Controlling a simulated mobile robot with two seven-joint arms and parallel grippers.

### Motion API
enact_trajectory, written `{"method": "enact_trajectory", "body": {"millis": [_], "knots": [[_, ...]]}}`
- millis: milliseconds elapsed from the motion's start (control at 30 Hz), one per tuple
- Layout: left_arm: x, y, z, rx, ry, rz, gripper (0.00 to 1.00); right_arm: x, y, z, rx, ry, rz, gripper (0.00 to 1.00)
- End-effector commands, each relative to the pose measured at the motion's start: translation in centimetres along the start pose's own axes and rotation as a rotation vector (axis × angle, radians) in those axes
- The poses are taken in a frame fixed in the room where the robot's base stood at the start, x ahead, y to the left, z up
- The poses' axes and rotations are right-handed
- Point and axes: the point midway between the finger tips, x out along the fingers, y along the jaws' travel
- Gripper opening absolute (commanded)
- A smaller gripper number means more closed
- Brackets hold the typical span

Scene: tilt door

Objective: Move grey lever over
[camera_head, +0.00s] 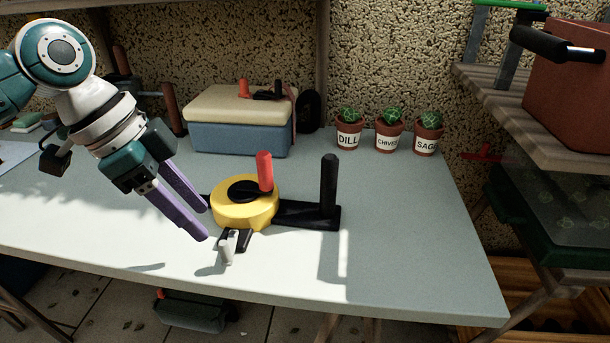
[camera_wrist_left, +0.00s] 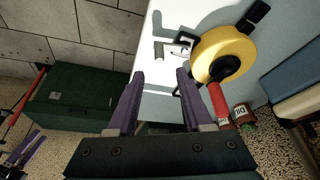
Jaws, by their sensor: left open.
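The small light grey lever (camera_head: 227,246) stands at the front of a yellow round device (camera_head: 230,215) on the table. A red lever (camera_head: 264,172) rises from the device's top, and a black post (camera_head: 329,185) stands on its black base to the right. My left gripper (camera_head: 204,223) is open and empty, its purple fingers just left of the device and above the table. In the left wrist view the grey lever (camera_wrist_left: 158,50) lies just ahead of the open fingertips (camera_wrist_left: 160,74), apart from them. Purple fingers, apparently my right gripper (camera_wrist_left: 24,150), show at that view's lower left edge.
A blue box with a cream lid (camera_head: 238,135) stands behind the device. Three potted herbs (camera_head: 387,135) stand at the back right. The table (camera_head: 410,240) is clear to the right. A dark green box (camera_wrist_left: 70,105) sits below the table's edge.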

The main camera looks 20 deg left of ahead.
Motion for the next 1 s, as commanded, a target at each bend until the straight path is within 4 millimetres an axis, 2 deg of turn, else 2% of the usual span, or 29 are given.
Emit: {"method": "enact_trajectory", "body": {"millis": [33, 200, 400, 767, 1000], "knots": [[1.2, 0.1, 0.0, -0.002, 0.001, 0.003, 0.51, 0.4, 0.0, 0.1, 0.0, 0.001, 0.001, 0.69], [4.6, 0.1, 0.0, -0.003, 0.001, 0.002, 0.51, 1.2, 0.0, 0.4, 0.0, 0.001, 0.001, 0.69], [7.1, 0.1, 0.1, -0.001, -0.001, 0.001, 0.51, 1.9, 0.1, 0.6, -0.002, 0.0, 0.003, 0.69], [7.7, 0.1, 0.0, 0.0, -0.002, 0.0, 0.51, 2.0, 0.1, 0.7, -0.006, 0.0, 0.005, 0.69], [7.7, 0.1, 0.0, 0.0, -0.002, 0.0, 0.25, 2.0, 0.1, 0.7, -0.006, -0.001, 0.005, 0.69]]}}
